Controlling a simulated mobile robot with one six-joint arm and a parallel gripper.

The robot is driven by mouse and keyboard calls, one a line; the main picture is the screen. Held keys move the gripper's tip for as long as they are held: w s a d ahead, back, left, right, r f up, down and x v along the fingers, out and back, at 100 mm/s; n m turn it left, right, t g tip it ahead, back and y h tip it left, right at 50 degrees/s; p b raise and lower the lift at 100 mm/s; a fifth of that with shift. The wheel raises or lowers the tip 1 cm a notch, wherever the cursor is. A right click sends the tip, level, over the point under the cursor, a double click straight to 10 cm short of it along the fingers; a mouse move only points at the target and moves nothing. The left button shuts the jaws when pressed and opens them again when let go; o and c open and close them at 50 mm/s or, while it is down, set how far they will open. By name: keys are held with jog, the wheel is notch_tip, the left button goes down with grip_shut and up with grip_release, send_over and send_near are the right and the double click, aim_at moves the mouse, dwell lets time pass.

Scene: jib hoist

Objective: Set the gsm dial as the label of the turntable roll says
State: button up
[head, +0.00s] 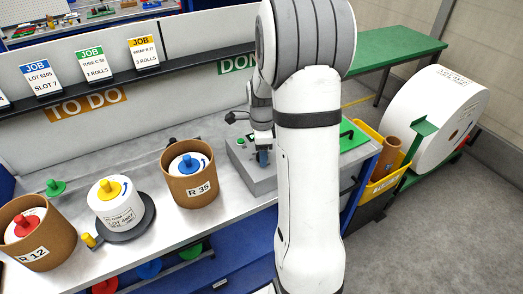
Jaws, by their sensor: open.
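The turntable roll (108,213) is white with a yellow knob on top. It stands upright on a dark round turntable (144,226) at the bench's left. Its label faces me, but the print is too small to read surely. A grey box (239,161) with a small green button stands on the bench at centre, partly behind my arm. I cannot make out the gsm dial or its setting. My gripper (262,155) points down over this box, with blue at its tip. My arm hides much of it, and I cannot tell whether it touches anything.
Brown tubs marked R 12 (47,250) and R 35 (191,189) hold rolls either side of the turntable. A green knobbed piece (55,187) lies behind. Job cards (91,61) line the shelf. A yellow bin (377,185) and large white roll (430,120) stand right.

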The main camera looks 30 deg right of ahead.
jog(key=c, duration=1)
jog(key=n+b, duration=0.1)
jog(key=n, duration=0.2)
jog(key=shift+n, duration=0.4)
jog(key=n+b, duration=0.2)
jog(key=n, duration=0.3)
jog(key=n+b, duration=0.1)
jog(key=n, duration=0.4)
jog(key=shift+n, duration=1.9)
